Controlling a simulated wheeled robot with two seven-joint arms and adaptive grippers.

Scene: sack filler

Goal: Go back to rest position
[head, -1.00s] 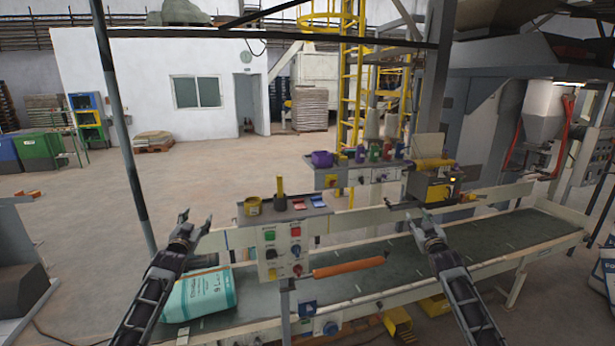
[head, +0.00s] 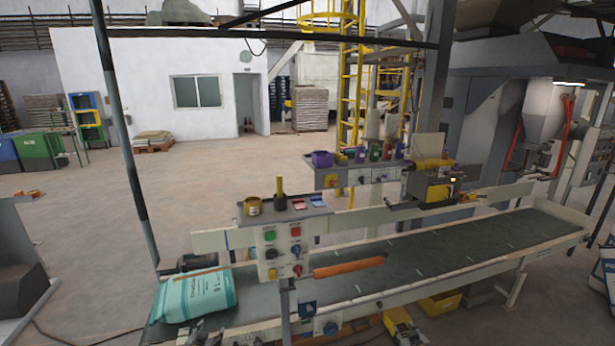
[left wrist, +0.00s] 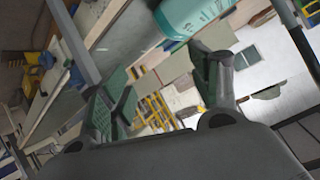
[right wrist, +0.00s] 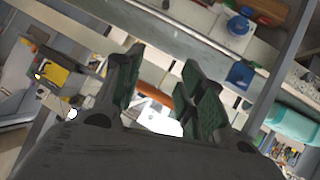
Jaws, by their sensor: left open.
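My left gripper (left wrist: 165,90) is open and empty in the left wrist view, its two green-padded fingers spread apart. My right gripper (right wrist: 165,90) shows in the right wrist view with its green-padded fingers apart and nothing between them. A teal and white sack (head: 195,295) lies on the left end of the conveyor (head: 400,262). The sack also shows at the top of the left wrist view (left wrist: 188,14), apart from the fingers.
A control panel (head: 282,250) with coloured buttons stands before the conveyor, with an orange roller (head: 348,266) beside it. A yellow-topped machine (head: 432,186) stands behind the belt. Yellow bins (head: 440,304) lie below it.

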